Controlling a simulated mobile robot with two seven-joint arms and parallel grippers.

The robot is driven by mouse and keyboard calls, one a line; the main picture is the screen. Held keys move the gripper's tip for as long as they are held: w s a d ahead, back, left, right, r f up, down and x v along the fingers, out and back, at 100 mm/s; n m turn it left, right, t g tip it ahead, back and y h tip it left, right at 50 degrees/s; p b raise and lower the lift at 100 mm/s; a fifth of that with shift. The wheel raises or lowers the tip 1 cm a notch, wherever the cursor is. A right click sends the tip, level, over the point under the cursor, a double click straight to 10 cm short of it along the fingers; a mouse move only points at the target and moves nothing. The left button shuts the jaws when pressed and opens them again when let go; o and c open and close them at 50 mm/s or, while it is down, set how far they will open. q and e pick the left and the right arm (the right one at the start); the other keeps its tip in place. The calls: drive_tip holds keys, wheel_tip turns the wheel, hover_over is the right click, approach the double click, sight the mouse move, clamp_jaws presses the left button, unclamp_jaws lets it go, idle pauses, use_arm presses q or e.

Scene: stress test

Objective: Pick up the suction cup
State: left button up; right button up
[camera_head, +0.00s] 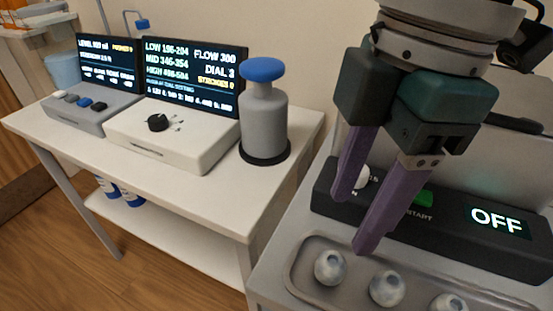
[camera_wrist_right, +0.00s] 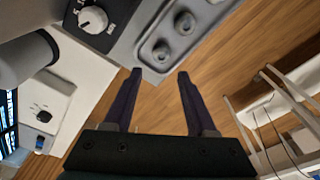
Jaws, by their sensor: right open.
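Three grey rounded pieces with a small darker spot on top sit in a shallow tray (camera_head: 296,270) at the bottom right of the head view: a left one (camera_head: 330,267), a middle one (camera_head: 388,289) and a right one (camera_head: 448,304). I cannot tell for sure which, if any, is the suction cup. Two of them show in the right wrist view, one higher (camera_wrist_right: 185,23) and one lower (camera_wrist_right: 162,50). My right gripper (camera_head: 354,222) is open and empty, its purple fingers pointing down in front of the dark control panel, above the tray's back-left side. My left gripper is not in view.
The dark panel (camera_head: 460,228) has a white knob, a green START button and an OFF display. On the white table (camera_head: 60,135) at left stand a grey cylinder with a blue top (camera_head: 264,125) and a dial box (camera_head: 170,138) before lit screens. A gap separates table and tray unit.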

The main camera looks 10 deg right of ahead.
sight(334, 260)
drive_tip(key=f, duration=0.2)
drive_tip(key=shift+s+f, duration=0.3)
drive_tip(key=shift+f, duration=0.05)
drive_tip(key=f, duration=0.2)
drive_tip(key=f+b, duration=0.1)
drive_tip(key=f, duration=0.2)
drive_tip(key=shift+w+a+f, duration=0.15)
drive_tip(key=shift+a+f, duration=0.2)
drive_tip(key=shift+c, duration=0.4)
clamp_jaws()
